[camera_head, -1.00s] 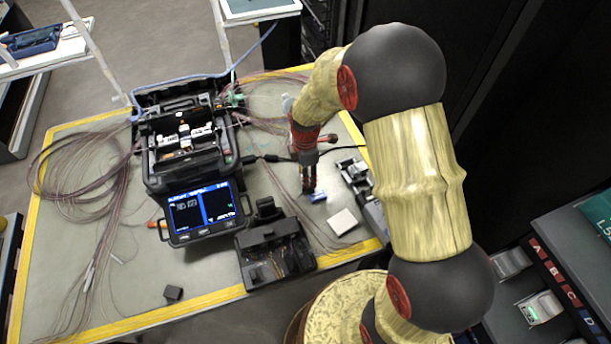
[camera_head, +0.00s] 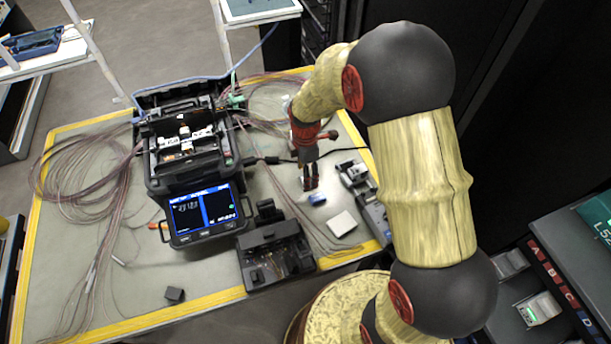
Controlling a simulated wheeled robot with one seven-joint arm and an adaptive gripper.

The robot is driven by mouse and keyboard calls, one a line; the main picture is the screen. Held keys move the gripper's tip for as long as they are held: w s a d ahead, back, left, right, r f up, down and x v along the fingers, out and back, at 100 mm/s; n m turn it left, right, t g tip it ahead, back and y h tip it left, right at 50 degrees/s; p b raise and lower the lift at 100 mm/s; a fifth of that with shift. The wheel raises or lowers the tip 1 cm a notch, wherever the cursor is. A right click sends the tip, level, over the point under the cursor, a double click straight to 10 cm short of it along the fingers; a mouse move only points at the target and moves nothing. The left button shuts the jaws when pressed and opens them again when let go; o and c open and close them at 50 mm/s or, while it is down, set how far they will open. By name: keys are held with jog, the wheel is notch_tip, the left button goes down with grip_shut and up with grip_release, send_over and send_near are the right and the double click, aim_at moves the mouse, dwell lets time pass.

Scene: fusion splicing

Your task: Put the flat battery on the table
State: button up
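A small blue block (camera_head: 317,199), which looks like the battery, lies on the table (camera_head: 215,268) to the right of the splicer. My gripper (camera_head: 311,187) points down just above and behind it. The gripper appears clear of the blue block, though the gap is small in this view. Whether the battery is flat cannot be read from here.
The splicer (camera_head: 190,165) with its lit screen stands left of my gripper. A black open tool (camera_head: 275,252) is in front. A white square block (camera_head: 342,223) and a grey device (camera_head: 362,185) are to the right. A lettered rack (camera_head: 553,267) holds a green-lit unit (camera_head: 539,308).

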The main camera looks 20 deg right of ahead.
jog(key=s+r+m+t+p, duration=0.1)
jog(key=s+r+m, duration=0.3)
jog(key=r, duration=0.8)
jog(key=s+r+m+t+p, duration=0.1)
jog(key=s+r+m+p, duration=0.2)
jog(key=r, duration=0.9)
jog(key=s+r+m+t, duration=0.1)
jog(key=s+r+m, duration=0.3)
jog(key=s, duration=0.3)
jog(key=s+r+m+t+b, duration=0.1)
jog(key=s+r+m+t, duration=0.1)
jog(key=s+r+m, duration=0.2)
jog(key=s+m, duration=0.3)
jog(key=s, duration=0.1)
jog(key=shift+r+t, duration=0.25)
jog(key=shift+t, duration=0.05)
